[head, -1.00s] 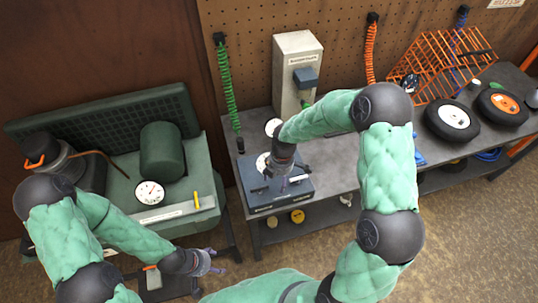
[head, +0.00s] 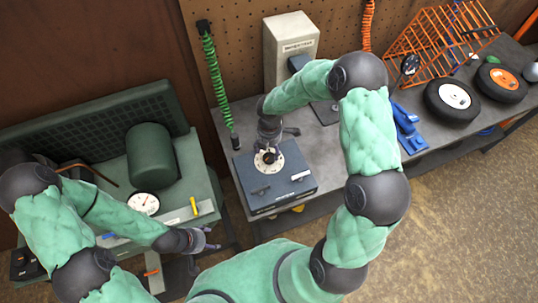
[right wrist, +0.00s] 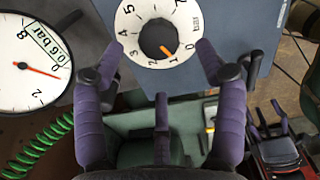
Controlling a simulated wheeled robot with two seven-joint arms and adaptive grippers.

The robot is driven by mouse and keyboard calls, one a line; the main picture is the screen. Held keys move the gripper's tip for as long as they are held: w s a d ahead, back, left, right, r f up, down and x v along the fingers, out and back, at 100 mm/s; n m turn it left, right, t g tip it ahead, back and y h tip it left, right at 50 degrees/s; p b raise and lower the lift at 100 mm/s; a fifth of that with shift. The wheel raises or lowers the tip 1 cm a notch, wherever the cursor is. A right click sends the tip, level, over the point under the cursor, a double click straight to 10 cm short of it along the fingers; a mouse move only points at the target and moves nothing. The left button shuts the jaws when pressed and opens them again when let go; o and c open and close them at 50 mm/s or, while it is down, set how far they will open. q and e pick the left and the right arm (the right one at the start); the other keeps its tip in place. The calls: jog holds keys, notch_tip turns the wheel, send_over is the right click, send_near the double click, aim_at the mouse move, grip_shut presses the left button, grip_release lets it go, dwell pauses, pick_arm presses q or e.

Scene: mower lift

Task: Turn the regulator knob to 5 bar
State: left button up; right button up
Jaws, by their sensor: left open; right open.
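The regulator knob (right wrist: 158,38) is dark with an orange pointer. It sits in a white dial marked 0 to 7 bar, and the pointer is near 1. The knob (head: 267,157) is on top of the blue-grey regulator box (head: 285,190). My right gripper (right wrist: 158,52) is open, its purple fingers at either side of the dial and apart from the knob. In the head view my right gripper (head: 270,138) is over the back of the dial. My left gripper (head: 207,240) is open and empty, left of the box.
A green compressor (head: 151,155) with its own gauge (head: 143,203) stands left. A grey inverter box (head: 290,48) is behind the regulator. Wheels (head: 452,100), a blue tool (head: 408,128) and an orange rack (head: 440,45) lie right on the bench. A green coiled hose (head: 215,80) hangs behind.

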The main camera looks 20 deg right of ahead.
aim_at(269, 156)
notch_tip(269, 156, down, 6)
jog(key=shift+w+r, duration=0.1)
jog(key=shift+r, duration=0.05)
dwell(0.3)
jog(key=shift+b, duration=0.3)
jog(key=c, duration=1.1)
